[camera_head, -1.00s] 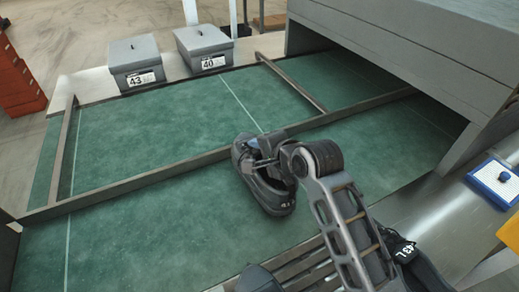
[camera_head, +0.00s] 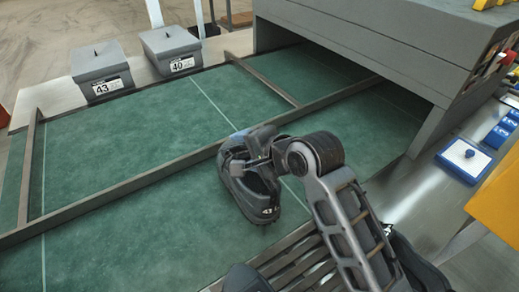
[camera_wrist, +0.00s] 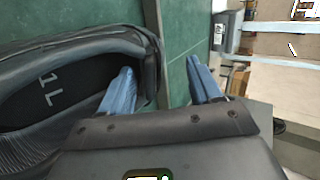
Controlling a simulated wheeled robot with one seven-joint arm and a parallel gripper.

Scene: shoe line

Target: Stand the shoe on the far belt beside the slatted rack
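The dark shoe (camera_head: 262,205) appears to stand upright on the green belt (camera_head: 130,230), on the near side of the long divider rail. It is just beyond the slatted rack (camera_head: 290,262). Its open top and insole marked 1L show in the wrist view (camera_wrist: 45,92). My gripper (camera_wrist: 160,85) is open at the shoe's collar. One blue finger is inside the shoe and the other is outside, with a gap between the outer finger and the shoe wall. My arm hides part of the shoe and rack. Contact under the sole is hard to see.
The divider rail (camera_head: 130,185) runs behind the shoe. Grey lidded boxes marked 43 (camera_head: 100,75) and 40 (camera_head: 172,52) stand past the belt. A grey tunnel (camera_head: 370,50) covers the belt at right. The belt left of the shoe is clear.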

